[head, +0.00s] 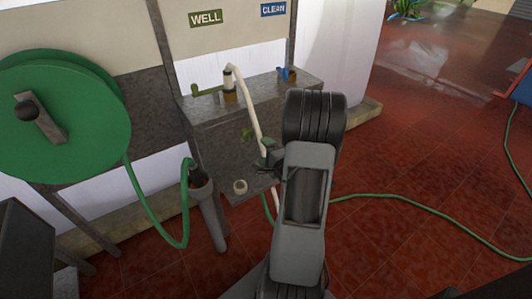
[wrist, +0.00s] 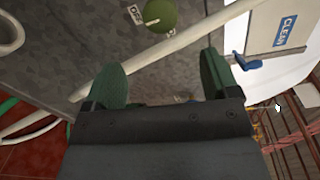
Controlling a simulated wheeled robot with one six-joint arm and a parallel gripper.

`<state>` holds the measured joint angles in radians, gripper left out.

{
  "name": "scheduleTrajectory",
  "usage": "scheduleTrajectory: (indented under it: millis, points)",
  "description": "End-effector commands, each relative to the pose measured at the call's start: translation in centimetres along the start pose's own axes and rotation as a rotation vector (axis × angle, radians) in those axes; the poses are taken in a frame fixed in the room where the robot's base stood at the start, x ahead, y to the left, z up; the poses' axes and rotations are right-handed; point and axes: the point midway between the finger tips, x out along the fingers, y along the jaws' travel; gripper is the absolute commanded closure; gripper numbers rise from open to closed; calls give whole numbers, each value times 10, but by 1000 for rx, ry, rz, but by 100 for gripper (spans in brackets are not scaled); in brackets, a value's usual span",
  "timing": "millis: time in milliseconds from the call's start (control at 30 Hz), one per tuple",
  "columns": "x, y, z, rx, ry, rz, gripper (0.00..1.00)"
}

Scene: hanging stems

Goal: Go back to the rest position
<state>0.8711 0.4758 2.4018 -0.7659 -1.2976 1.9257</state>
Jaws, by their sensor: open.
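My gripper (head: 267,158) is at the end of my arm, in front of the grey bench, and shows small in the head view. In the wrist view its two green fingers (wrist: 160,76) stand wide apart with nothing held between them. A white hose (head: 248,105) curves down from the fitting on the bench past my gripper. In the wrist view the white hose (wrist: 165,50) runs slantwise past the fingers; I cannot tell whether it touches the left one.
A green reel (head: 65,110) stands at left, its hose ending in a grey tube holder (head: 208,210). The bench (head: 225,135) carries a green lever (head: 205,91) and a blue handle (head: 284,73). A green hose (head: 420,203) crosses the red floor at right, which is otherwise mostly clear.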

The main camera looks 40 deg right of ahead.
Motion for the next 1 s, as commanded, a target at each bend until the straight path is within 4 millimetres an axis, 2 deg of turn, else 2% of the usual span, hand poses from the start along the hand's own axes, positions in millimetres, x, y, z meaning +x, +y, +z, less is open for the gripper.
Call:
scheduleTrajectory:
  millis: [167, 800, 867, 967, 1000]
  points:
    - [-6, 0, 0, 0, 1, 1, 19]
    - [-6, 1, 0, -35, 2, 4, 19]
    - [-6, 6, -2, -96, 11, 35, 19]
    - [-10, 31, -16, -264, 70, 184, 19]
    - [-14, 44, -24, -342, 98, 273, 19]
